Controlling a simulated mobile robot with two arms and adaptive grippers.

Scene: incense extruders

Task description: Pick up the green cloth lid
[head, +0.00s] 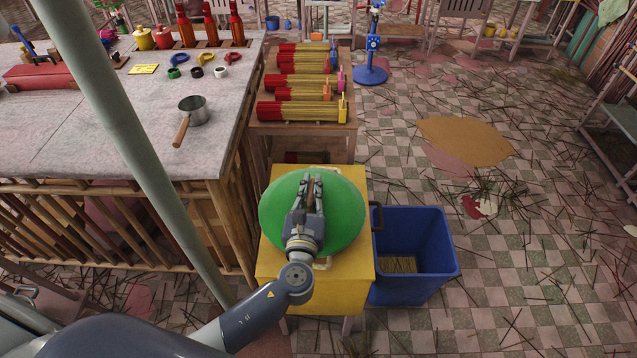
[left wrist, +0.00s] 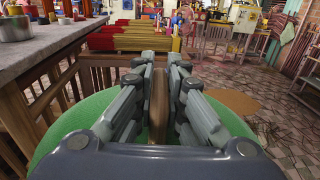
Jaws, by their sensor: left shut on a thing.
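The green cloth lid (head: 345,215) is a round green disc above a yellow box-like stand (head: 318,293) in the head view. It also shows in the left wrist view (left wrist: 84,118), around and below my gripper. My left gripper (head: 313,185) is over the middle of the lid; it also shows in the left wrist view (left wrist: 160,88). Its fingers are shut on a brown upright handle (left wrist: 159,108) at the lid's middle. Whether the lid rests on the stand or hangs above it, I cannot tell. My right gripper is not in view.
A blue bin (head: 415,245) stands right of the yellow stand. A table (head: 95,125) with a small pan (head: 193,112) is at the left. Behind, a wooden stand (head: 345,143) holds red and yellow incense bundles (head: 300,110). Sticks litter the tiled floor.

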